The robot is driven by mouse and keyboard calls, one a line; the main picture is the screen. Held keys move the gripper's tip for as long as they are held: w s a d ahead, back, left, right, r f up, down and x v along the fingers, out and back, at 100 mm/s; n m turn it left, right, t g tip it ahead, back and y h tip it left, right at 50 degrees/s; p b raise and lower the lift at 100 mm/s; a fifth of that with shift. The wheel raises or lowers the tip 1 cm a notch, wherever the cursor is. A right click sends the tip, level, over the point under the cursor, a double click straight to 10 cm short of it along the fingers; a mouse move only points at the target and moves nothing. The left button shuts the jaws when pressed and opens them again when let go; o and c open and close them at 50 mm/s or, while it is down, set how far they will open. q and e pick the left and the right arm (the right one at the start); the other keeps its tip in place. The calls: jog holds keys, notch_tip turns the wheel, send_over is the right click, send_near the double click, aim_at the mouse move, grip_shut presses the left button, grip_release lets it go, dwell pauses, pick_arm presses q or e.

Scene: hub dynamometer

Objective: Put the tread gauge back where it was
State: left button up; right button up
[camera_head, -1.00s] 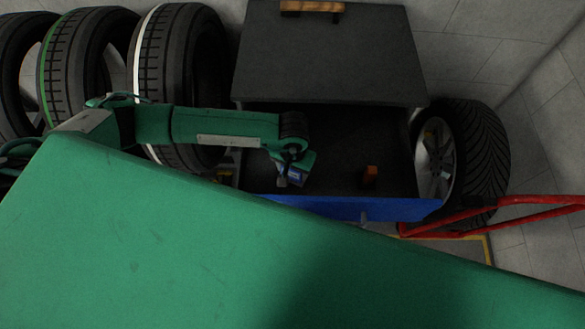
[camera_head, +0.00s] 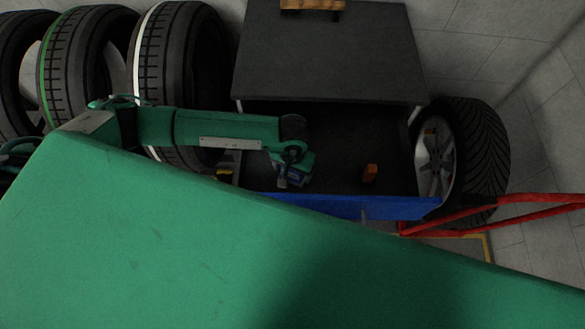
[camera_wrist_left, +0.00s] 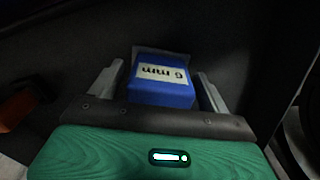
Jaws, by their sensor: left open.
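The tread gauge, a blue block with a white label reading "6 mm" upside down, shows in the left wrist view (camera_wrist_left: 160,82). It lies between the two fingers of my left gripper (camera_wrist_left: 158,90), which are apart, with a dark surface around it. In the head view my left gripper (camera_head: 291,179) is over the left part of the open drawer (camera_head: 335,150), near its blue front. I cannot tell whether the fingers touch the gauge. My right gripper is not in view.
An orange block (camera_head: 370,173) stands in the drawer to the right of my gripper. The dark cabinet top (camera_head: 325,50) is above the drawer. Tires stand left (camera_head: 185,60) and right (camera_head: 482,150). A red frame (camera_head: 500,210) is at the right.

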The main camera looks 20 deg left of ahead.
pick_arm(q)
jog(key=shift+r, duration=0.3)
notch_tip(320, 180, up, 11)
jog(key=b, duration=0.3)
jog(key=shift+f, duration=0.2)
jog(key=shift+r, duration=0.55)
